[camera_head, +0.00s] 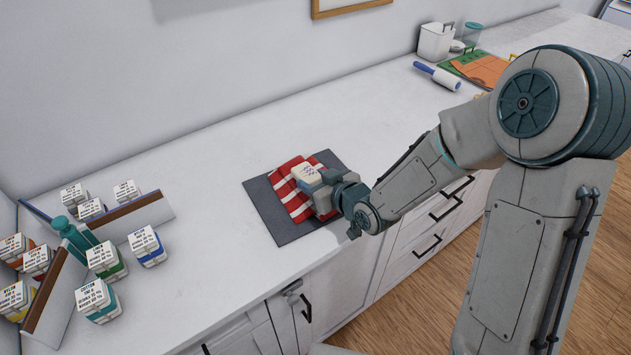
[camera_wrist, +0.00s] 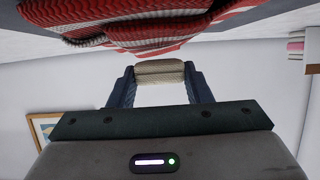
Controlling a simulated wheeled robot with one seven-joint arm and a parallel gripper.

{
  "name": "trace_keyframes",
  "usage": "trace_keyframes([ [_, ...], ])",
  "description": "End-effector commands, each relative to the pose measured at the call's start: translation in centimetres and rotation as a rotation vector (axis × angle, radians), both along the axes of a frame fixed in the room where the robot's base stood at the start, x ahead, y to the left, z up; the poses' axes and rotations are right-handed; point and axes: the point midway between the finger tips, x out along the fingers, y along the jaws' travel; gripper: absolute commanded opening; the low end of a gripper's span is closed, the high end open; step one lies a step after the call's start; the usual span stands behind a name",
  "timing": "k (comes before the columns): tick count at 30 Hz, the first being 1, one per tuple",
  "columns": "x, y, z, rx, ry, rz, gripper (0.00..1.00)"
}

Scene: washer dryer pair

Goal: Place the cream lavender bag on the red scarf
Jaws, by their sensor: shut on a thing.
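The cream lavender bag (camera_head: 307,174) is held between the fingers of my gripper (camera_head: 322,183), over the red scarf. In the wrist view the bag (camera_wrist: 160,70) sits between the two dark fingertips of my gripper (camera_wrist: 160,84). The red scarf (camera_head: 291,201), with white stripes, lies folded on a dark grey mat (camera_head: 268,214) on the white counter. The scarf (camera_wrist: 150,28) also fills the top of the wrist view, close to the bag. I cannot tell whether the bag touches it. My gripper hides part of the scarf.
Several labelled packets (camera_head: 145,245), a teal bottle (camera_head: 74,238) and low dividers (camera_head: 139,214) stand at the left. A lint roller (camera_head: 437,76), a white bin (camera_head: 434,43) and orange and green items (camera_head: 482,70) are at the back right. The counter around the mat is clear.

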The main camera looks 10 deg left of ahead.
Motion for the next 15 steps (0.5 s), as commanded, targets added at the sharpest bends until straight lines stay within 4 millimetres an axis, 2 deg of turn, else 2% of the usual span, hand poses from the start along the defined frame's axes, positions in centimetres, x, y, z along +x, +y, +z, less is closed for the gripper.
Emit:
trace_keyframes([
  [11,0.0,-0.02,-0.53,0.0,-0.002,-0.001,0.23],
  [12,0.0,-0.03,-0.47,0.0,-0.002,-0.001,0.53],
  [14,0.0,-0.03,-0.44,0.0,-0.002,-0.001,0.67],
  [15,0.0,-0.03,-0.44,0.0,-0.002,-0.001,0.67],
])
